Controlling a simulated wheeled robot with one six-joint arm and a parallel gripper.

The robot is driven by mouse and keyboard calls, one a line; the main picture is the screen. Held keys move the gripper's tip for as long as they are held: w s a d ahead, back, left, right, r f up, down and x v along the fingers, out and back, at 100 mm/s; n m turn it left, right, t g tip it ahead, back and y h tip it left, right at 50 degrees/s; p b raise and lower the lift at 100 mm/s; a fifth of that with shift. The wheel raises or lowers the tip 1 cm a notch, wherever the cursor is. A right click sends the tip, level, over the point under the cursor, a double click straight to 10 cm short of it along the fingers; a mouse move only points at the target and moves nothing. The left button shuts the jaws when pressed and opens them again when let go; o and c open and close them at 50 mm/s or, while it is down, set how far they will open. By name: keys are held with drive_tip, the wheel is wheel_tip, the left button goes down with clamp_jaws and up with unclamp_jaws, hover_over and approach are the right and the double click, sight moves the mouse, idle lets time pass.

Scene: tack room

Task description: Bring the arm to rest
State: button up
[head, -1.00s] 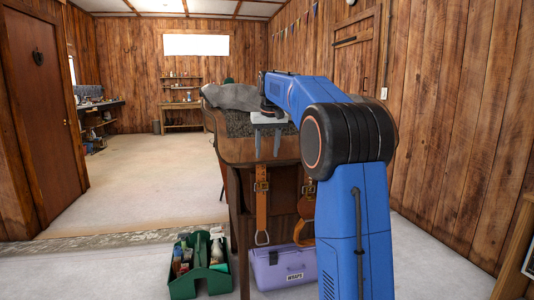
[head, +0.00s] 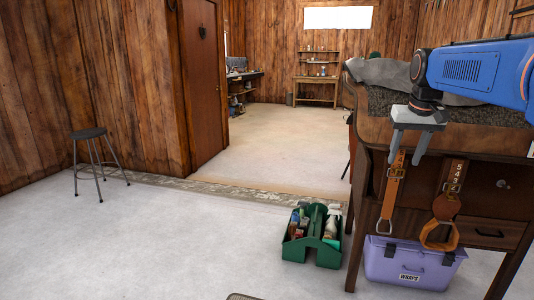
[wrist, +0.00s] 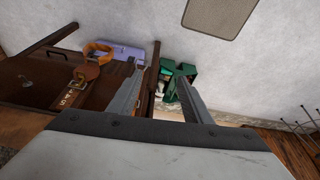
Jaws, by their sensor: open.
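My gripper (head: 407,152) hangs from my blue arm at the right of the head view, its fingers pointing down in front of the wooden desk (head: 361,135). Its two fingers are apart with nothing between them. In the wrist view my gripper (wrist: 158,90) is also spread and empty. Beyond its fingers show the floor, the green tote (wrist: 175,80) and the desk's edge. My arm is extended, not folded; its lower part is outside the head view.
Leather straps (head: 393,190) hang on the desk front. A purple box (head: 412,265) marked WRAPS and a green tote (head: 322,255) with bottles stand on the floor. A stool (head: 88,133) stands at left. The pale floor between is clear.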

drive_tip(key=s+a+f, duration=0.3)
drive_tip(key=s+f, duration=0.4)
drive_tip(key=s, duration=0.3)
drive_tip(key=s+a+f+n+t, duration=0.1)
drive_tip(key=s+a+f, duration=0.3)
drive_tip(key=s+f, duration=0.3)
drive_tip(key=s+a+f+n, duration=0.1)
drive_tip(key=s+a+f, duration=0.2)
drive_tip(key=s+f, duration=0.5)
drive_tip(key=s, duration=0.6)
drive_tip(key=shift+a+y, duration=0.3)
